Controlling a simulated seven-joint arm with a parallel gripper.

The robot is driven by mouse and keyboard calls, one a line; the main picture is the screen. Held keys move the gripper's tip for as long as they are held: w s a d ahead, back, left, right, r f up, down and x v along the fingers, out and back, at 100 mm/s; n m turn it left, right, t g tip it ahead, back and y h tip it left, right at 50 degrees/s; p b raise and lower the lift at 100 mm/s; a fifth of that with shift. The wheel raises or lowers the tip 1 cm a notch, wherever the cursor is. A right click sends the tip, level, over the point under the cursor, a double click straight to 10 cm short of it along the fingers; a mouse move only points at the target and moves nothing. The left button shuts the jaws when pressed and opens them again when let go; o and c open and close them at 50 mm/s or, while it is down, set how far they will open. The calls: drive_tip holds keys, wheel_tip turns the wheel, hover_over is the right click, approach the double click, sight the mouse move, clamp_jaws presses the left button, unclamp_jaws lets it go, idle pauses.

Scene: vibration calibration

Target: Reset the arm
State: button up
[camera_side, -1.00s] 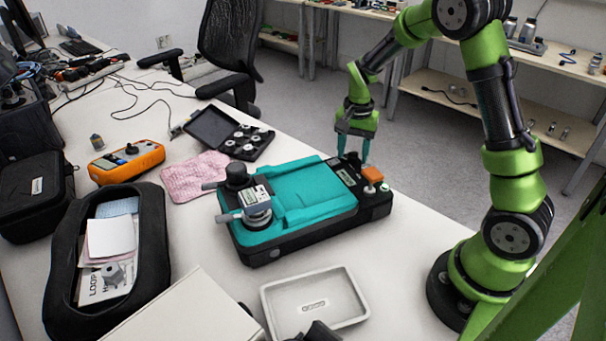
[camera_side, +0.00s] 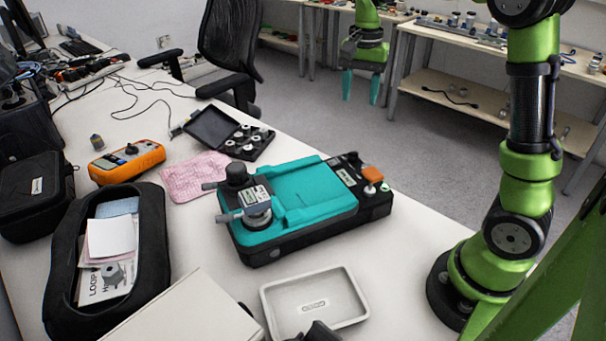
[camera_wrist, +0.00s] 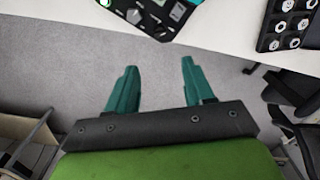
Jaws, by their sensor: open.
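My gripper (camera_side: 360,87) hangs high at the upper right of the side view, past the far edge of the table, with its two teal fingers pointing down. The fingers are apart with nothing between them. In the wrist view my gripper (camera_wrist: 155,85) is also open and empty over bare grey floor. The teal and black calibration device (camera_side: 312,195) stands on the table, well apart from the gripper. A corner of the device (camera_wrist: 160,18) shows at the top of the wrist view.
On the white table are a pale tray (camera_side: 268,318), a black case of round parts (camera_side: 205,128), a pink cloth (camera_side: 182,182), an orange meter (camera_side: 112,170) and a black pouch (camera_side: 152,240). An office chair (camera_side: 232,50) and shelves (camera_side: 480,95) stand behind.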

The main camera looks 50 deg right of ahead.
drive_tip(key=shift+r, duration=0.5)
drive_tip(key=s+a+r+n+t+y, duration=0.1)
drive_tip(key=s+a+n+t, duration=0.6)
drive_tip(key=s+a, duration=0.7)
drive_tip(key=a+n+y, duration=0.1)
drive_tip(key=a+n, duration=0.1)
drive_tip(key=shift+s+a+n, duration=0.15)
drive_tip(key=shift+a+n, duration=0.05)
drive_tip(key=shift+n, duration=0.1)
drive_tip(key=shift+r, duration=0.1)
drive_tip(key=shift+c, duration=0.4)
